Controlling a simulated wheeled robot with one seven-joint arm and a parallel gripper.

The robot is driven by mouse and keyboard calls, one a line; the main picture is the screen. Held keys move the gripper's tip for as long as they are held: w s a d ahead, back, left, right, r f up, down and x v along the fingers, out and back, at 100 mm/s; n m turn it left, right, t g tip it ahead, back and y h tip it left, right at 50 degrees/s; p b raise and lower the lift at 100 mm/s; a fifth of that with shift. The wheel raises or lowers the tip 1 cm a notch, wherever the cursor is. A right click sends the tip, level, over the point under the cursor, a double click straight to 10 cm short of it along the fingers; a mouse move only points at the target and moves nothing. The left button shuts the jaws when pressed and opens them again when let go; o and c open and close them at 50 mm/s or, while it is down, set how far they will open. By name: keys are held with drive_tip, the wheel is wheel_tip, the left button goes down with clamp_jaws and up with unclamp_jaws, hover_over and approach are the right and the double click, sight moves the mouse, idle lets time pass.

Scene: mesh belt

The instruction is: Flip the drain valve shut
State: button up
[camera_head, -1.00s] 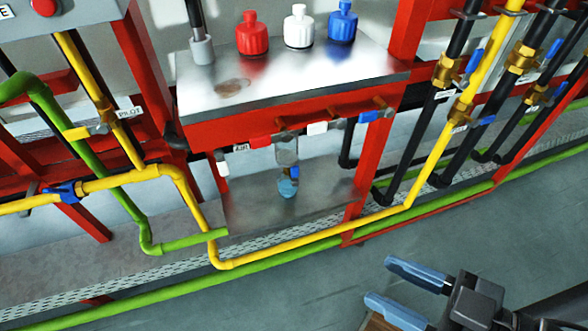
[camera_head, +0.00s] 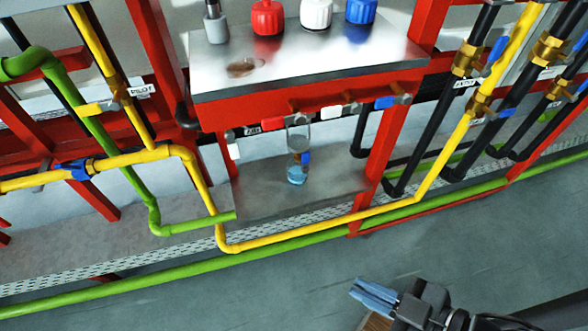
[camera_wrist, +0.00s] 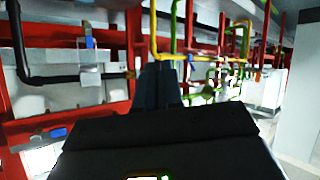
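A clear sight cylinder (camera_head: 298,138) hangs under the metal bench. A small valve with a blue handle (camera_head: 305,158) sits at its lower end, above a light-blue cup-like part (camera_head: 297,175). No readable label marks it as the drain valve. A blue handle (camera_wrist: 89,42) above a clear part (camera_wrist: 90,72) shows at upper left in the wrist view; I cannot tell if it is the same valve. My gripper (camera_head: 358,289) is at lower right, apart from the bench and pipes. Its blue-grey fingers lie together, and in the wrist view the fingers (camera_wrist: 160,84) also look closed, with nothing visible between them.
A yellow pipe (camera_head: 330,226) and green pipe (camera_head: 290,248) run low in front of the bench. Black pipes with brass valves (camera_head: 467,58) stand at right. The grey floor (camera_head: 250,295) is clear in front.

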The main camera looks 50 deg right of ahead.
sight(306, 163)
drive_tip(key=w+f+n+g, duration=0.1)
drive_tip(key=f, duration=0.3)
drive_tip(key=w+d+f+g+h+b, duration=0.1)
drive_tip(key=w+f, duration=0.1)
drive_tip(key=f, duration=0.3)
drive_tip(key=w+f+n+g+h, duration=0.1)
drive_tip(key=w+f, duration=0.1)
drive_tip(key=f, duration=0.3)
drive_tip(key=shift+w+d+n+b, duration=0.2)
drive_tip(key=shift+d+n+b, duration=0.1)
clamp_jaws()
drive_tip(key=w+d+f+n+g+h+b, duration=0.1)
drive_tip(key=w+d+f+h, duration=0.15)
drive_tip(key=w+f, duration=0.2)
drive_tip(key=w+d+f+g+h+b, duration=0.1)
drive_tip(key=w+d+f+h, duration=0.15)
drive_tip(key=w, duration=0.25)
drive_tip(key=w+a+r+m+g+h+b, duration=0.3)
drive_tip(key=w+r+h, duration=0.8)
drive_tip(key=w, duration=0.4)
drive_tip(key=shift+a+r+m+g, duration=0.15)
drive_tip(key=shift+r+m+g, duration=0.35)
drive_tip(key=shift+g, duration=0.1)
